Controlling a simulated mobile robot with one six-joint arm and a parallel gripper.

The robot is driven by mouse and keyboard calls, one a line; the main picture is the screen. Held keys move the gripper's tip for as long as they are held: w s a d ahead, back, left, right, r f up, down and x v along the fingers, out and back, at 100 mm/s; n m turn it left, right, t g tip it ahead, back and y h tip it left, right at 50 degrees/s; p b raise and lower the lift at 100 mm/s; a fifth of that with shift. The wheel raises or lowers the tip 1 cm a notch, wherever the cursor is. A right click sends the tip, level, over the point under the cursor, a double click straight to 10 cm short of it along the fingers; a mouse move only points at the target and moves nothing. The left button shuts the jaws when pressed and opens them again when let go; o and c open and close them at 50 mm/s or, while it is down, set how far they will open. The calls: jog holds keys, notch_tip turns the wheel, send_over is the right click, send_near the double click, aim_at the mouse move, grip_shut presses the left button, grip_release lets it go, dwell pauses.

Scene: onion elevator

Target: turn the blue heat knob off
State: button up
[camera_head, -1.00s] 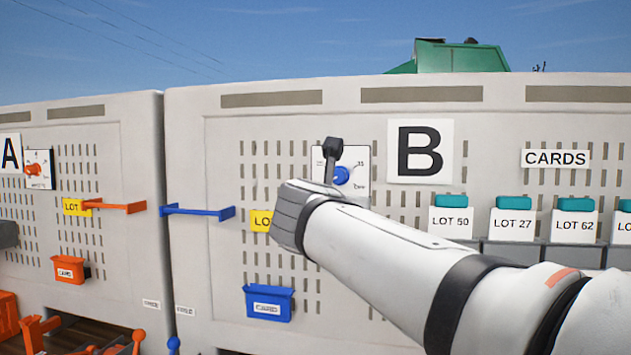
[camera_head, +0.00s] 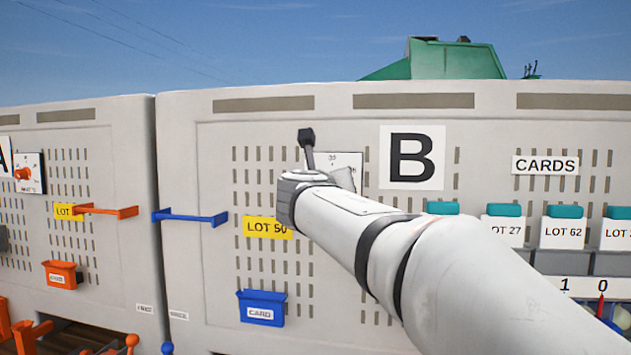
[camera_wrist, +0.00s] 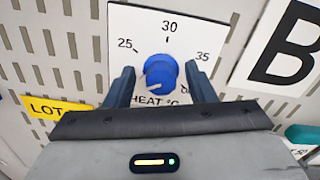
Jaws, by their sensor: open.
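The blue heat knob (camera_wrist: 161,72) sits on a white dial plate (camera_wrist: 127,20) with 25, 30 and 35 marked around it. A pale mark on the knob points toward its lower left. My gripper (camera_wrist: 161,82) is open, with one finger at each side of the knob and gaps between fingers and knob in the wrist view. In the head view, my arm hides the knob and covers the lower part of the dial plate (camera_head: 345,160).
A large B sign (camera_head: 412,157) is right of the dial. A yellow LOT 50 label (camera_head: 267,227) and a blue card bin (camera_head: 261,308) are below. A blue bar (camera_head: 190,217) sticks out at left. Teal-topped lot cards (camera_head: 503,224) line the right.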

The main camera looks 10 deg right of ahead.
jog(key=shift+c, duration=0.4)
jog(key=c, duration=0.9)
